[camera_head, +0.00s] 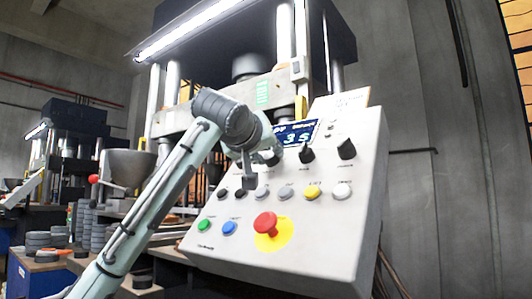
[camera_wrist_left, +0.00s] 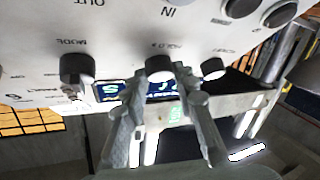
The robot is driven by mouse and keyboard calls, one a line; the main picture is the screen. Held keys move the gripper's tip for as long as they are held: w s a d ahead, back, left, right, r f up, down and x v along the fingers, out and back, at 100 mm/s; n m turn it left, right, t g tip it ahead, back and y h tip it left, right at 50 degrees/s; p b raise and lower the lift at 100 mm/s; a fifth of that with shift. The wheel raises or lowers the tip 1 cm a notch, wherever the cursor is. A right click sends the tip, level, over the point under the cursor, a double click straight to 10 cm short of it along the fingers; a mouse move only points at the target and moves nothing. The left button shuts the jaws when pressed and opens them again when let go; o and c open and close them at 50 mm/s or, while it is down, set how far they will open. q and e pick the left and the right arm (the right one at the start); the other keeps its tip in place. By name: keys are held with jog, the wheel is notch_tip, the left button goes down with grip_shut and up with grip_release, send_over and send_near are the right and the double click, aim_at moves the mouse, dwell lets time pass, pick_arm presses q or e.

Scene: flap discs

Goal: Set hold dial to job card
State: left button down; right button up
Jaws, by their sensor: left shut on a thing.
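A grey slanted control panel (camera_head: 300,215) carries a row of black dials. My left gripper (camera_head: 268,157) reaches its upper row from the left. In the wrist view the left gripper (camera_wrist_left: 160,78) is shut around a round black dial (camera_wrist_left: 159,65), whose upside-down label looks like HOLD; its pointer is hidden. The MODE dial (camera_wrist_left: 76,66) stands apart to its left, a smaller dial (camera_wrist_left: 213,68) to its right. A blue display (camera_head: 297,133) above the dials seems to read 35. The white job card (camera_head: 343,104) stands at the panel's top; its writing is too small to read.
Below the dials are several buttons, among them a yellow one (camera_head: 312,192), a green one (camera_head: 204,225) and a blue one (camera_head: 229,228). A red mushroom button (camera_head: 266,223) sits beneath. A press stands behind, and stacked dark discs (camera_head: 42,240) lie at left.

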pick_arm(q)
jog(key=shift+n+y, duration=0.3)
jog(key=shift+n, duration=0.3)
pick_arm(e)
jog(key=shift+w+f, duration=0.35)
jog(key=shift+f, duration=0.2)
jog(key=shift+s, duration=0.1)
pick_arm(q)
jog(key=c, duration=1.2)
grip_release()
jog(key=v, duration=1.2)
jog(key=shift+r, duration=0.1)
